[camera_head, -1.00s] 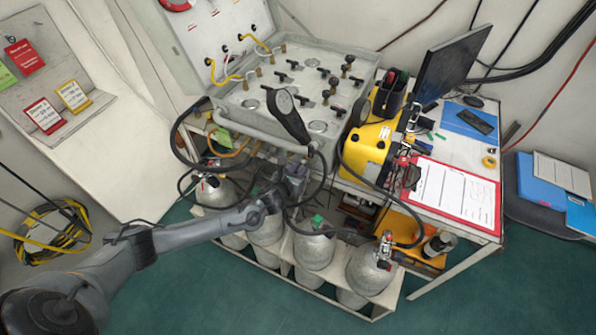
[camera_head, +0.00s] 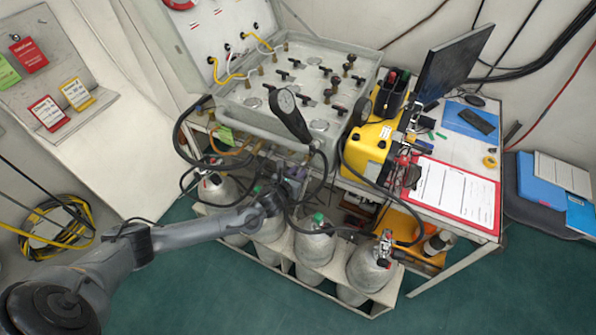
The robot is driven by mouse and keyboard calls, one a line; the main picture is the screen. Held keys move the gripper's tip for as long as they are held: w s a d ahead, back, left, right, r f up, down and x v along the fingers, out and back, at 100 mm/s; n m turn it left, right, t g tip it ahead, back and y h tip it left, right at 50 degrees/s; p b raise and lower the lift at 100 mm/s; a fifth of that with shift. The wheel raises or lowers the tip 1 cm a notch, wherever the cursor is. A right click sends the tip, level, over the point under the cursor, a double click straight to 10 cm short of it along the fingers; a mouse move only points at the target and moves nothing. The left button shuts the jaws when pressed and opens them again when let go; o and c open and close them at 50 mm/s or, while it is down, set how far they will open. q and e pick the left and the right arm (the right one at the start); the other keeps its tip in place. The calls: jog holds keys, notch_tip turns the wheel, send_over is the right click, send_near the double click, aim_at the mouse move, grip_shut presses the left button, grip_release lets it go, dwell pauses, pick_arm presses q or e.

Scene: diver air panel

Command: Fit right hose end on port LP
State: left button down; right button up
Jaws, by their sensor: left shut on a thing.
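The grey air panel (camera_head: 262,118) stands in an open case at the back, with rows of valves and brass fittings. My left arm comes in from the left, and its gripper (camera_head: 296,172) is in front of the panel's front edge, above the cylinders. It is shut on a black hose (camera_head: 325,170); the jaws and the hose end are small and partly hidden. I cannot read which port is LP. My right gripper is not clearly in view.
Several grey cylinders (camera_head: 314,246) stand in a white rack below the gripper. A yellow case (camera_head: 369,146), a red clipboard (camera_head: 456,193) and a monitor (camera_head: 449,66) are on the bench at right. Loose black hoses loop around the panel's front.

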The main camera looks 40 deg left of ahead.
pick_arm(q)
jog(key=shift+s+d+p, duration=0.2)
jog(key=shift+s+p, duration=0.15)
jog(key=shift+s, duration=0.3)
jog(key=shift+r, duration=0.15)
jog(key=shift+s+d+p, duration=0.1)
jog(key=shift+s+p, duration=0.35)
jog(key=shift+p, duration=0.05)
jog(key=s+p, duration=0.1)
jog(key=s, duration=0.1)
jog(key=s+d+p, duration=0.1)
jog(key=s, duration=0.1)
jog(key=shift+p, duration=0.3)
